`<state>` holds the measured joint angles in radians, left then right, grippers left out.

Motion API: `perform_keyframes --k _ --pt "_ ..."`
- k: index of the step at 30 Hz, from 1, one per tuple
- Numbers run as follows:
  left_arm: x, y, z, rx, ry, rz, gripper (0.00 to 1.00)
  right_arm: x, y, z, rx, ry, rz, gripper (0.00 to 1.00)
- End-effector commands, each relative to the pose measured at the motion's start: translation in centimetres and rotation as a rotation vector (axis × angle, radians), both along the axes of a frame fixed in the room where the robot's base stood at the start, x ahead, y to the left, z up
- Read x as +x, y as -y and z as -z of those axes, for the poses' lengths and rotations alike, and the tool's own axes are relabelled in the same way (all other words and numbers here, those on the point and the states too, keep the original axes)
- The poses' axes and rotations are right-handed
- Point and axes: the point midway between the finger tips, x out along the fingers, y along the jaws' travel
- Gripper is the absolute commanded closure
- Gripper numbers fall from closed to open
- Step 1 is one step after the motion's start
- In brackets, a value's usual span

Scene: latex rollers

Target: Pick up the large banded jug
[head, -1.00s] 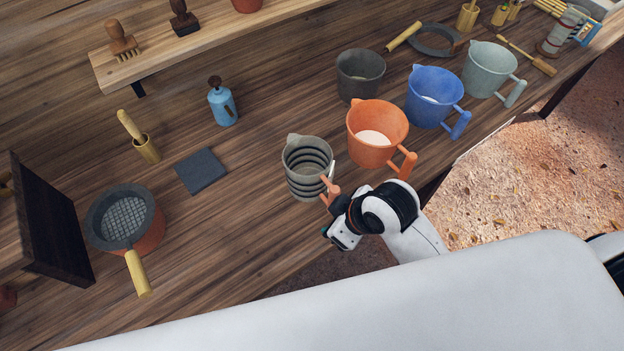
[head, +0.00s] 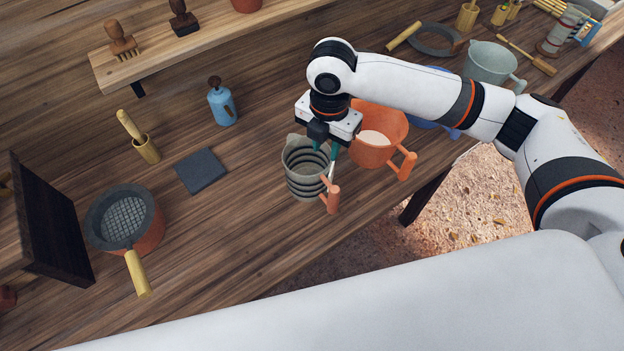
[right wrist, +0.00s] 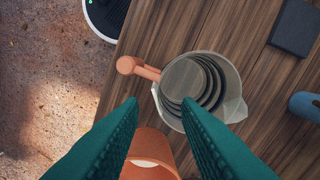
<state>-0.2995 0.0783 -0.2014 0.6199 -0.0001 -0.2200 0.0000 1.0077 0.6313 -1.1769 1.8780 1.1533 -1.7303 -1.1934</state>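The banded jug (head: 304,187) is grey with dark bands and an orange handle (head: 331,196). It stands upright on the wooden bench near its front edge. In the right wrist view the jug (right wrist: 227,82) shows from above, spout to the lower right and handle to the left. My right gripper (head: 326,152) is above the jug's right rim, pointing down. Its two teal fingers (right wrist: 160,104) are apart with nothing gripped between them. One fingertip overlaps the near rim in that view; I cannot tell whether it touches. My left gripper is not in view.
An orange jug (head: 366,155) stands close to the right of the banded jug, partly behind my gripper. A blue jug (head: 457,130) is mostly hidden by my right arm. A pale green jug (head: 490,60) stands farther right. A dark slab (head: 201,171) and bare bench lie left.

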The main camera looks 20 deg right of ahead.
Motion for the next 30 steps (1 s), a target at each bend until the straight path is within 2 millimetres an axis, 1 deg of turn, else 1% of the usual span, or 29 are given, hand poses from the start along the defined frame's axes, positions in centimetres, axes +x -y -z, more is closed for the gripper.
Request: perform_keyframes --k 2,9,17,24,27,30 --pt "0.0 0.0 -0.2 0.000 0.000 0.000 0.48 0.1 0.2 0.6 -0.006 -0.005 -0.007 0.70" --pt "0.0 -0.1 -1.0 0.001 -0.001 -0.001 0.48 0.0 0.2 4.4 -0.005 -0.006 -0.008 0.70" --pt "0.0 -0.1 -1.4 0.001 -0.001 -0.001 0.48 0.0 0.2 6.7 -0.005 -0.004 -0.006 0.70" --pt "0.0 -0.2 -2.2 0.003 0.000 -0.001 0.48 0.0 0.1 10.5 -0.005 -0.005 -0.006 0.70" --pt "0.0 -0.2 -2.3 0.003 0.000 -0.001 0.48 0.0 0.1 11.4 -0.004 -0.002 -0.007 0.70" --pt "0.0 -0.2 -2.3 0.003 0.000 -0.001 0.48 0.1 0.1 11.7 -0.004 -0.001 -0.008 0.70"
